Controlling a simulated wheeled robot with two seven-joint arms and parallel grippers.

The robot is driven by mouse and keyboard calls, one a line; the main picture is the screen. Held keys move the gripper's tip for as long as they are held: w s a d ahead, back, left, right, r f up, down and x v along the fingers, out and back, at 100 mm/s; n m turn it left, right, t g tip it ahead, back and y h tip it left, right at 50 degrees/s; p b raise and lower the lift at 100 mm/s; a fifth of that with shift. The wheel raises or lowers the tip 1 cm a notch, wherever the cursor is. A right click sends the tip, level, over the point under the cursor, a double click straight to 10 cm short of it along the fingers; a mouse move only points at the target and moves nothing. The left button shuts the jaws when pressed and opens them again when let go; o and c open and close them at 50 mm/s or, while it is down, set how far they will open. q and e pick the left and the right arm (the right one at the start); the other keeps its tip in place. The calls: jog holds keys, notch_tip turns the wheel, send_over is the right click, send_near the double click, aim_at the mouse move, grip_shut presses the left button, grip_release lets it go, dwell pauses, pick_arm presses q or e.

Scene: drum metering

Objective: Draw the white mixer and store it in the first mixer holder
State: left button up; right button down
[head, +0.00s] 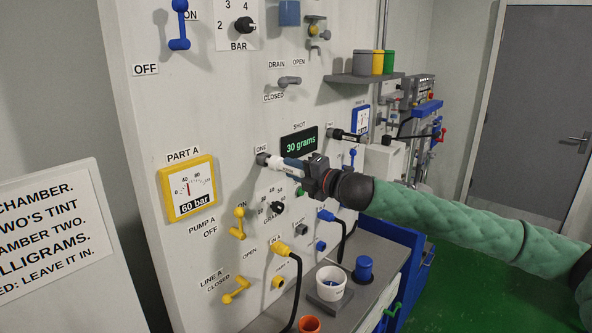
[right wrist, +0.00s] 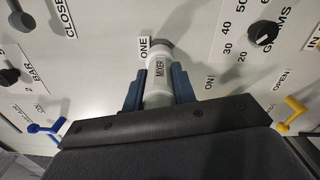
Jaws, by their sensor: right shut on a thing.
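The white mixer (head: 284,166) is a pale cylinder that lies level between the fingers of my right gripper (head: 306,172). Its far end meets the grey first mixer holder (head: 263,158), under the label ONE on the panel. I cannot tell how deep the end sits in the holder. In the right wrist view, the mixer (right wrist: 159,70), marked MIXER, stands between the two blue fingers of my right gripper (right wrist: 159,88), and its end is at the panel beside the ONE label. My left gripper is not in view.
A second holder with a dark mixer (head: 347,136) is to the right. Below are a black knob (head: 278,208), yellow valve handles (head: 238,224) and a yellow plug (head: 282,249). A white cup (head: 331,284) and a blue cup (head: 363,269) stand on the shelf. A sign board (head: 45,235) is at left.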

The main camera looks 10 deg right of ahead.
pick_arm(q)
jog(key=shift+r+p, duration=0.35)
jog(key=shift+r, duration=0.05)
pick_arm(e)
jog(key=shift+x, duration=0.95)
jog(key=c, duration=1.1)
grip_release()
jog(key=shift+o, duration=0.2)
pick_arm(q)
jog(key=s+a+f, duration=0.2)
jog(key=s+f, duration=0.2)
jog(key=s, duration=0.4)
pick_arm(e)
jog(key=shift+s+d+f, duration=0.1)
jog(key=shift+s+d, duration=0.05)
jog(key=b+v, duration=0.3)
jog(key=v, duration=0.3)
jog(key=shift+s+b, duration=0.1)
jog(key=shift+b, duration=0.2)
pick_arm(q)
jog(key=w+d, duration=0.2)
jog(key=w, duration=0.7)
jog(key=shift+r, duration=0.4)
pick_arm(e)
jog(key=shift+s+d, duration=0.35)
jog(key=shift+s, duration=0.1)
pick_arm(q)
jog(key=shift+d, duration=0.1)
